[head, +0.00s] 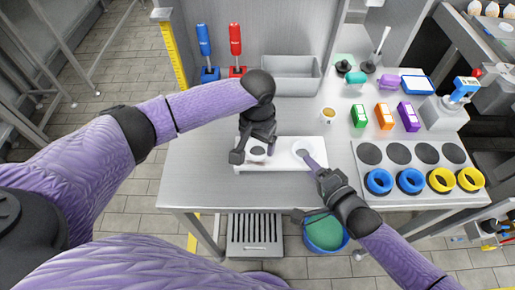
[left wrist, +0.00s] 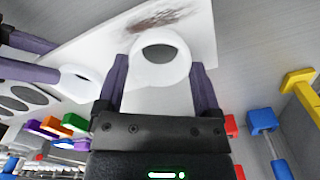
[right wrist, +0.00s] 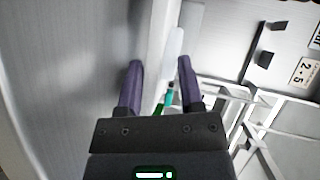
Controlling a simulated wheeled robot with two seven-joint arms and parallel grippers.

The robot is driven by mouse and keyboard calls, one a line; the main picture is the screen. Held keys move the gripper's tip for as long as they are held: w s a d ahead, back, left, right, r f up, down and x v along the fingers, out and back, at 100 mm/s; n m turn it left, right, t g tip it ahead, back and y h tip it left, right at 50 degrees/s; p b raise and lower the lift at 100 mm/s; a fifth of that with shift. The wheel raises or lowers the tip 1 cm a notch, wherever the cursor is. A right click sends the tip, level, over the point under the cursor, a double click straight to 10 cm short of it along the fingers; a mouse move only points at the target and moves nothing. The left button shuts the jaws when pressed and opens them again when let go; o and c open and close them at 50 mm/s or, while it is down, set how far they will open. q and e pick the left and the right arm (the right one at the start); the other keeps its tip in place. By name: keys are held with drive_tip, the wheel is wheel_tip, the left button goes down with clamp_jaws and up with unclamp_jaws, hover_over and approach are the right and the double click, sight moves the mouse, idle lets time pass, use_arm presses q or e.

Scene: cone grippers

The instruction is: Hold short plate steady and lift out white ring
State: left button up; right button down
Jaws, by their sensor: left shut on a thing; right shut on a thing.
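The short plate (head: 280,166) is a white slab near the table's front edge, with a dark smudge in the left wrist view (left wrist: 190,42). A white ring (left wrist: 150,73) with a dark centre sits at its left part, between the fingers of my left gripper (left wrist: 160,88). My left gripper (head: 255,152), shut on this ring, comes from above in the head view. Another white round piece (head: 307,144) is at the plate's right part. My right gripper (head: 306,160) is shut on the plate's front right edge, one finger above; in the right wrist view the edge (right wrist: 157,45) runs between its fingers.
A grey bin (head: 291,86), a small cup (head: 328,115) and coloured boxes (head: 385,115) stand behind. At right, a grey board (head: 430,168) holds blue and yellow rings. The table left of the plate (head: 195,165) is clear.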

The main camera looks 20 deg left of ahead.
drive_tip(key=shift+f, duration=0.1)
drive_tip(key=shift+c, duration=0.8)
unclamp_jaws()
drive_tip(key=shift+s, duration=0.1)
use_arm(q)
wheel_tip(320, 180, up, 4)
